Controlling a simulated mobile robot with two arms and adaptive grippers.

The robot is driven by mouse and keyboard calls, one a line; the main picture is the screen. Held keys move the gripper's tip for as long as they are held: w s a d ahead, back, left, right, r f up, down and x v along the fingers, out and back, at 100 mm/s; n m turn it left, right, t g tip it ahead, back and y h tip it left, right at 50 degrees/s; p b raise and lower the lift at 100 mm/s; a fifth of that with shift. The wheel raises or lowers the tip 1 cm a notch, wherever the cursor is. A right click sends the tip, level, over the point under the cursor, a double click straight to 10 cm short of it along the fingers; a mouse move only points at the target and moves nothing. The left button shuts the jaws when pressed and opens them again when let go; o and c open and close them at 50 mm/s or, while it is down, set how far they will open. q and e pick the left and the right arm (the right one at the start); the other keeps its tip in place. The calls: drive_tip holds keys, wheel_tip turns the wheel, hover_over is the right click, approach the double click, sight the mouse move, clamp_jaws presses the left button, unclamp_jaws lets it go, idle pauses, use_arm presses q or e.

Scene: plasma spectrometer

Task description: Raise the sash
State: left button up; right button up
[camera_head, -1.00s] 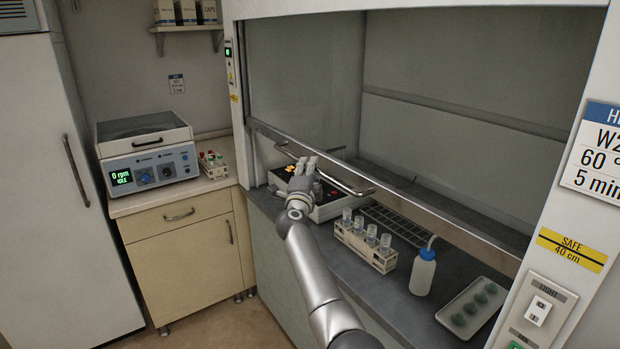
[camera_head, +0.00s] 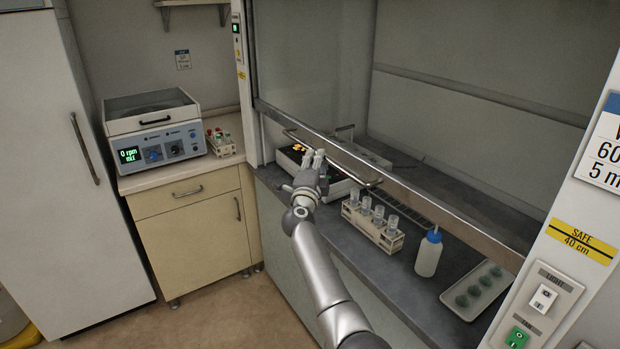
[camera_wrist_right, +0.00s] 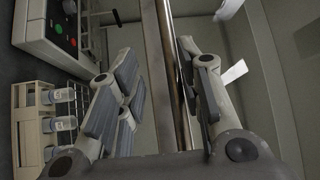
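The fume hood's sash (camera_head: 315,65) is a clear pane with a metal bottom rail (camera_head: 440,208). It stands partly raised, with a gap between the rail and the grey worktop. A bar handle (camera_head: 364,181) runs along the front of the rail. My right gripper (camera_head: 318,162) is at the handle's left-middle part, its fingers pointing up toward it. In the right wrist view the gripper (camera_wrist_right: 160,95) has its fingers spread, with the rail and a thin shiny rod (camera_wrist_right: 181,75) running between them. Whether a finger touches the rod is unclear. My left gripper is not in view.
Inside the hood stand a device with coloured buttons (camera_head: 340,191), a vial rack (camera_head: 385,241), a blue-capped bottle (camera_head: 428,256) and a tray (camera_head: 455,304). A centrifuge (camera_head: 152,128) stands on the left cabinet. A yellow "SAFE 40 cm" label (camera_head: 581,241) marks the right post.

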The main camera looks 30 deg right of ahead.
drive_tip(key=p+v, duration=0.5)
drive_tip(key=v, duration=0.4)
drive_tip(key=shift+s+a, duration=0.25)
drive_tip(key=shift+s, duration=0.05)
idle(0.4)
